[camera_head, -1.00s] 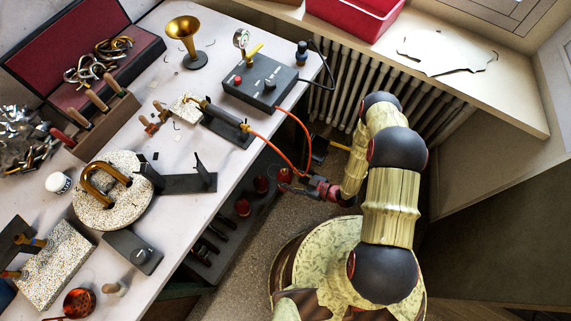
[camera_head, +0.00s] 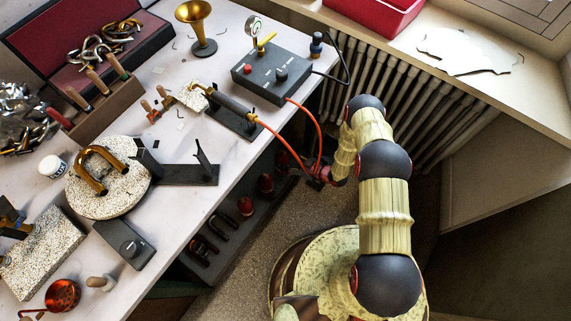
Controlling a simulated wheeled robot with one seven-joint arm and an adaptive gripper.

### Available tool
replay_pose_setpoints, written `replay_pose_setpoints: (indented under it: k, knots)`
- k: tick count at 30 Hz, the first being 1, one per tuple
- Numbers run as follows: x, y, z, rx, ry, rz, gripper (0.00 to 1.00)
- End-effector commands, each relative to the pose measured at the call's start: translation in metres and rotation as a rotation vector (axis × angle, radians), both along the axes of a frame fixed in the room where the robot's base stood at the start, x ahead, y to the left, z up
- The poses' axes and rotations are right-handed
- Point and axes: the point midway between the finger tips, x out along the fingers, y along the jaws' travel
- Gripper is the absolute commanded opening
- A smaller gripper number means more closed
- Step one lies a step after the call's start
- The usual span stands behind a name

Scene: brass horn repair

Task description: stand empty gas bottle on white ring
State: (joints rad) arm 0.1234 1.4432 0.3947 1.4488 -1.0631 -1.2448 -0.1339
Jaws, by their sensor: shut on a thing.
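My gripper (camera_head: 312,173) is small in view, beside the bench's right edge above the lower shelf. It is shut on a small dark red gas bottle (camera_head: 284,159), which is partly hidden by the bench edge and the orange hose; its tilt is hard to tell. Two other red bottles, one farther back (camera_head: 266,184) and one nearer (camera_head: 246,206), stand on the dark lower shelf. I cannot make out a white ring.
The dark shelf (camera_head: 204,268) under the bench also holds black tools. Orange hoses run from the grey control box (camera_head: 272,76) and torch (camera_head: 232,104) over the bench edge near my gripper. The radiator (camera_head: 440,105) stands behind my arm.

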Motion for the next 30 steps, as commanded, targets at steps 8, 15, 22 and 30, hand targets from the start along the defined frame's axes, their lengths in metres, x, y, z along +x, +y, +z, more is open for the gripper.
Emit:
replay_pose_setpoints:
  k: [8, 15, 22, 30]
  knots:
    - [0.008, 0.002, -0.033, 0.002, -0.001, 0.000, 0.07]
    - [0.008, 0.002, -0.037, 0.001, -0.002, -0.001, 0.07]
    - [0.007, 0.002, -0.040, 0.000, -0.002, -0.001, 0.50]
    - [0.007, 0.002, -0.040, 0.001, -0.001, -0.001, 0.65]
